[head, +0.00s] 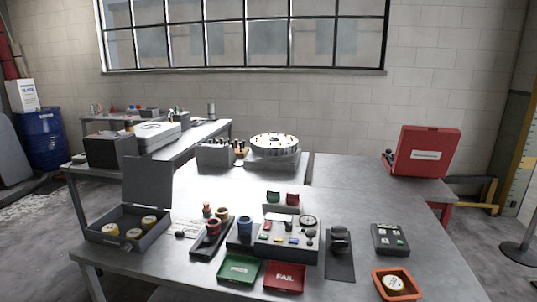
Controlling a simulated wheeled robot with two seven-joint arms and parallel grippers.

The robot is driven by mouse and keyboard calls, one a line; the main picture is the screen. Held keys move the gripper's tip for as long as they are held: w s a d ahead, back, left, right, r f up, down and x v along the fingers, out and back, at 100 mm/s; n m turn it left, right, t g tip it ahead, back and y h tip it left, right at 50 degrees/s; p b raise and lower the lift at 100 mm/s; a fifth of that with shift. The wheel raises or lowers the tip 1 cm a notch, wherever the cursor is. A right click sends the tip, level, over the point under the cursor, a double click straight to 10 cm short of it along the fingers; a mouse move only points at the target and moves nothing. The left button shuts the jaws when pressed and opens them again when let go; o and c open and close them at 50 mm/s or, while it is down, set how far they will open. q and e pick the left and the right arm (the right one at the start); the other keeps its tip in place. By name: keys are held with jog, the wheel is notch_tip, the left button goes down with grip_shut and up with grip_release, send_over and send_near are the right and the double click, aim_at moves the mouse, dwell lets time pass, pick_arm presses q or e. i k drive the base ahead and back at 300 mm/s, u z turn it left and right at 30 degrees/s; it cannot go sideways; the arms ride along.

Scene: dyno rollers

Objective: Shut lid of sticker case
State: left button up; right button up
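A dark grey case (128,237) stands at the left front of the near table. Its lid (147,180) is up, roughly upright at the back. It holds three round pale pieces with yellow sides. A red case (422,171) stands at the back right with its red lid (430,143) raised, showing a white label too small to read; dark items sit at its left side. I cannot tell from any readable label which of these is the sticker case. Neither of my grippers is in view.
A green tray (239,270) and a red FAIL tray (284,277) lie at the front edge. A control box (288,240) is mid-table. An orange tray (397,284) with a round piece is front right. A round carousel (274,146) stands behind.

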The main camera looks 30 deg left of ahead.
aim_at(147, 180)
jog(key=u, duration=0.5)
jog(key=i, duration=0.7)
jog(key=u, duration=1.6)
jog(key=k, duration=0.2)
jog(key=u, duration=1.2)
jog(key=k, duration=1.15)
jog(key=u, duration=0.9)
jog(key=i, duration=1.4)
jog(key=z, duration=0.4)
jog(key=i, duration=1.95)
jog(key=z, duration=1.35)
jog(key=i, duration=1.2)
jog(key=z, duration=1.2)
